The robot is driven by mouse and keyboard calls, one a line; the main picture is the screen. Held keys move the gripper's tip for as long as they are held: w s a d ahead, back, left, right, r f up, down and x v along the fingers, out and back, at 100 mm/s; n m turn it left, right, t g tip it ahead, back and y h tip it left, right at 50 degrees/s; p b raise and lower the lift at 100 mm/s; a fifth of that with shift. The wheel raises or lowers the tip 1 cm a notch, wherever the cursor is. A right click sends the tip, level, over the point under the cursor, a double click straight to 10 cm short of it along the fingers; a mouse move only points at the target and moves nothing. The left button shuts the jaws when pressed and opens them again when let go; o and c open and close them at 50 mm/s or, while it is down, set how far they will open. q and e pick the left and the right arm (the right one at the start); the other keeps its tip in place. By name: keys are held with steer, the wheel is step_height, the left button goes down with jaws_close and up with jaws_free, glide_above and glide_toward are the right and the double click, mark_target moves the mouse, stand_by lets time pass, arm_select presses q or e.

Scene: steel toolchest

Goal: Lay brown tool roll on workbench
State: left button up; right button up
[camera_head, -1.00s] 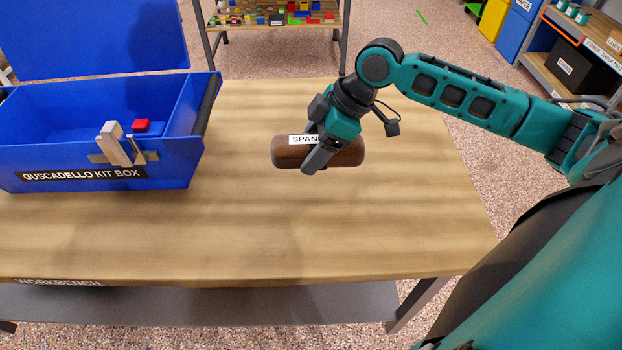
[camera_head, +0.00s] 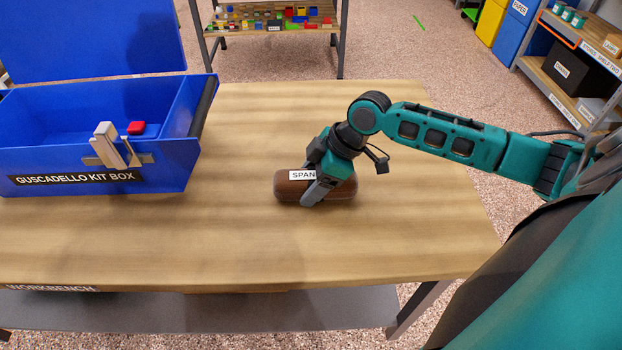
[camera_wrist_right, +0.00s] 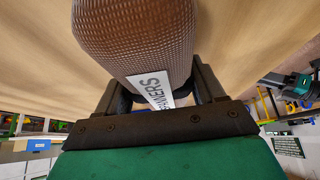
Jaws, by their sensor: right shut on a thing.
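The brown tool roll (camera_head: 342,190) is a rounded brown cylinder with a white label that begins "SPAN". It lies level at the wooden workbench top (camera_head: 240,240), right of the blue kit box; I cannot tell for certain whether it touches the wood. My right gripper (camera_head: 312,196) is shut around its middle from above. In the right wrist view the textured roll (camera_wrist_right: 135,35) fills the space between the fingers, and its label reads partly "SPANNERS". My left gripper is not in view.
The open blue kit box (camera_head: 165,170) stands on the bench's left, holding a red block (camera_head: 136,128). The bench in front of and right of the roll is clear. Shelves (camera_head: 580,85) stand beyond at the right.

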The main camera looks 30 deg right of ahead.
steer(key=o, duration=1.3)
steer(key=p+v, duration=0.1)
steer(key=v, duration=1.1)
steer(key=shift+r+p, duration=0.15)
steer(key=shift+p, duration=0.25)
